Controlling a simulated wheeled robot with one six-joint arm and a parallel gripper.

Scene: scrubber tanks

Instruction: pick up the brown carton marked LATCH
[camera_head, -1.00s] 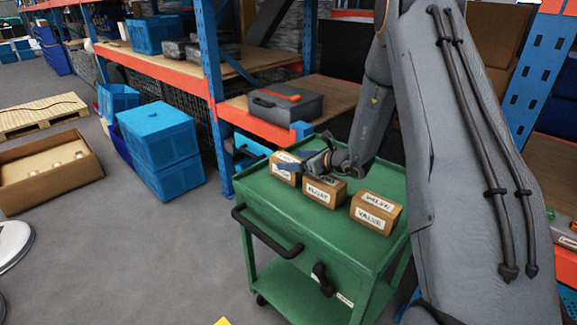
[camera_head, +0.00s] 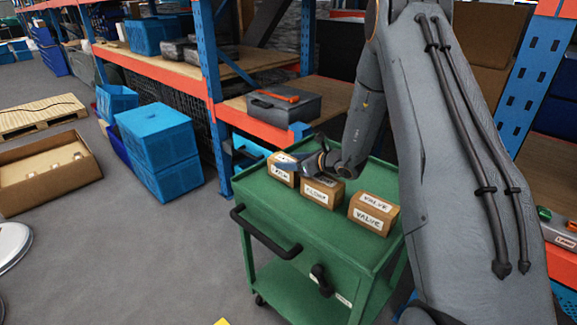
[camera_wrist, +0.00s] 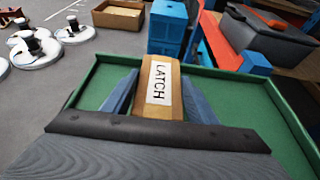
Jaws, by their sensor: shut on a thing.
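The brown carton marked LATCH (camera_wrist: 157,85) sits between the two blue fingers of my gripper (camera_wrist: 157,95) in the wrist view, its white label facing up. In the head view this carton (camera_head: 282,170) is at the far left of the row on the green cart (camera_head: 290,222), partly hidden by my gripper (camera_head: 298,164). My gripper is shut on it. I cannot tell whether the carton touches the cart top.
A second carton (camera_head: 322,193) stands just right of the held one, close to my gripper. A carton marked VALVE (camera_head: 373,212) stands further right. Blue crates (camera_head: 160,150) and shelving with a grey toolbox (camera_head: 284,105) lie behind the cart.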

